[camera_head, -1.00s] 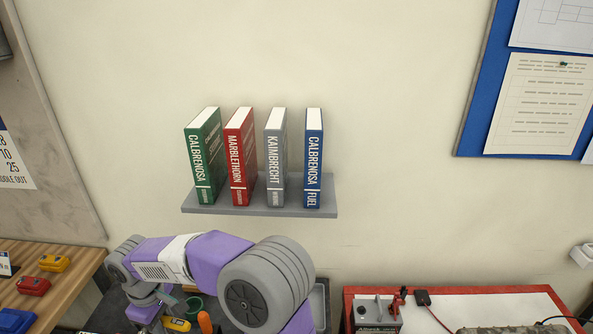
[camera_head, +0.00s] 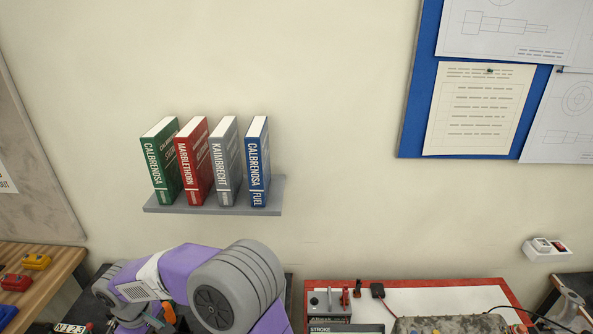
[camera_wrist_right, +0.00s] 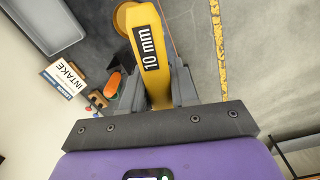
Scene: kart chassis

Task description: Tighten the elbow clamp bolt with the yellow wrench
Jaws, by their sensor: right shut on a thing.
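My right gripper (camera_wrist_right: 157,92) is shut on the yellow wrench (camera_wrist_right: 138,22), which shows in the right wrist view with a black "10 mm" label. The wrench points away from the jaws, over a dark grey surface. Its far end runs to the top edge of the picture. In the head view, a purple and grey arm of mine crosses the lower left; no gripper shows clearly there. I cannot make out the elbow clamp bolt in either view. My left gripper is not in view.
A grey tray (camera_wrist_right: 50,22), a white "INTAKE" card (camera_wrist_right: 66,77) and an orange handle (camera_wrist_right: 112,84) lie left of the wrench. In the head view, a bookshelf (camera_head: 215,201) hangs on the wall.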

